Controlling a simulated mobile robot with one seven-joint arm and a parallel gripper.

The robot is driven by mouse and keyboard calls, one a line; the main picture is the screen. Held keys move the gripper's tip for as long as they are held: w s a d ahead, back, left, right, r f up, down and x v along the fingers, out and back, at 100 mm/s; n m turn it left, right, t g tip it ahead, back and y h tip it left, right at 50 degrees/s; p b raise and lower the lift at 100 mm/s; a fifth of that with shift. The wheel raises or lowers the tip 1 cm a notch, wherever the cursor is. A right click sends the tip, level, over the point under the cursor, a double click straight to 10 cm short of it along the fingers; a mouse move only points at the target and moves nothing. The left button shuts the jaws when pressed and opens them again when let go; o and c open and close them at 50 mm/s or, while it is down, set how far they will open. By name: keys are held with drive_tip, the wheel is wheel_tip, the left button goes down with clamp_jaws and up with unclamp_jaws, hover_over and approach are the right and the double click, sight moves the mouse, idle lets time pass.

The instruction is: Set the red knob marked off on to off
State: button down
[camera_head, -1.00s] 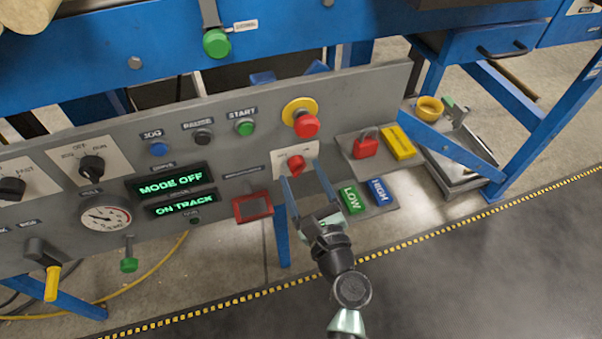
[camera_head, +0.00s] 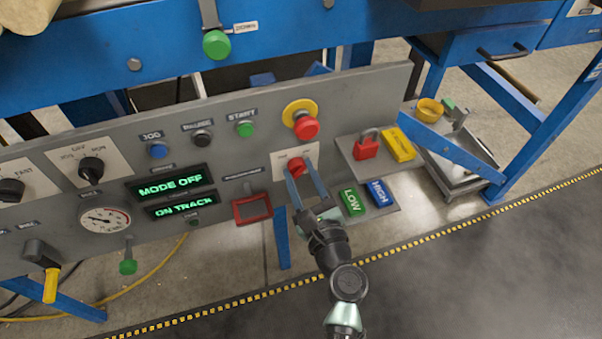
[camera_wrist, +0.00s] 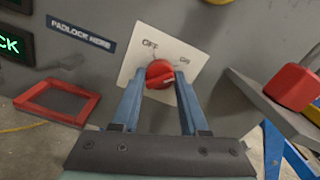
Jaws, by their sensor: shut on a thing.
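The red knob (camera_head: 297,166) sits on a white plate (camera_head: 282,158) on the grey panel, below the red mushroom button. In the wrist view the knob (camera_wrist: 160,74) is round with a raised grip bar, between the printed words OFF at upper left and ON at right. The bar's light mark points to the right, toward ON. My gripper (camera_wrist: 158,82) has its two blue fingers on either side of the knob, shut on it. In the head view my gripper (camera_head: 302,174) reaches up to the knob from below.
The mushroom button (camera_head: 306,127) is just above the knob. A shelf with a red padlock (camera_head: 366,145) and a yellow block (camera_head: 399,144) juts out at right. Green LOW (camera_head: 352,202) and blue HIGH (camera_head: 380,192) blocks lie below it. A red frame (camera_head: 252,208) is at left.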

drive_tip(key=shift+n+b, duration=0.3)
drive_tip(key=shift+n, duration=0.2)
drive_tip(key=shift+n+b, duration=5)
drive_tip(key=shift+n, duration=3.4)
drive_tip(key=shift+c, duration=2.1)
unclamp_jaws()
